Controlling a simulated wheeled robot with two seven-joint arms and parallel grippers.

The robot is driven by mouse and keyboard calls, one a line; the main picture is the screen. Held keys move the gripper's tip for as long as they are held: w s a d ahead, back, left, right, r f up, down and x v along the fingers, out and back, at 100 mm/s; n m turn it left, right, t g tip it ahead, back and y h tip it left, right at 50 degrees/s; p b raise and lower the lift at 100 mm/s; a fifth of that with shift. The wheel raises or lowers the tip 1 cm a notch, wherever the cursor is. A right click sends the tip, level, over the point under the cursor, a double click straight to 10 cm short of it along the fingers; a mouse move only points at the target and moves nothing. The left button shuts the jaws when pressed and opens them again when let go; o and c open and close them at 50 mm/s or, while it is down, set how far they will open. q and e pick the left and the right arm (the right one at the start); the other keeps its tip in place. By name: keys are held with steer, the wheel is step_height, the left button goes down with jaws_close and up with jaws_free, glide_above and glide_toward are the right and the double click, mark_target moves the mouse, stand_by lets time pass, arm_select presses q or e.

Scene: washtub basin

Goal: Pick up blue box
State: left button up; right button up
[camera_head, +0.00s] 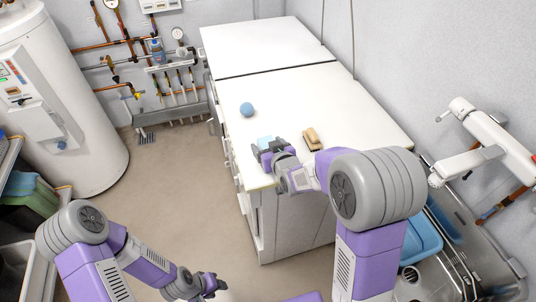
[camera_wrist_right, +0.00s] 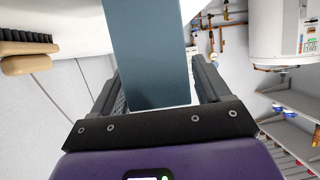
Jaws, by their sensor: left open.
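The blue box (camera_head: 265,142) is at the near left part of the white worktop, light blue on top in the head view. In the right wrist view the blue box (camera_wrist_right: 150,55) is a tall, dark blue-grey block between the two fingers. My right gripper (camera_head: 262,152) has its fingers on either side of the box; whether both press on it cannot be told. The right gripper's fingers also show in the wrist view (camera_wrist_right: 160,92). The box's lower part is hidden in the head view. My left gripper (camera_head: 212,285) is open and empty, low over the floor.
A blue ball (camera_head: 247,109) and a wooden brush (camera_head: 312,139) stand on the worktop (camera_head: 310,95). The brush also shows in the wrist view (camera_wrist_right: 25,50). A blue basin (camera_head: 424,238) is in the sink at right. A white tank (camera_head: 60,95) stands at left.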

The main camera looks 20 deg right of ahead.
steer(key=c, duration=0.9)
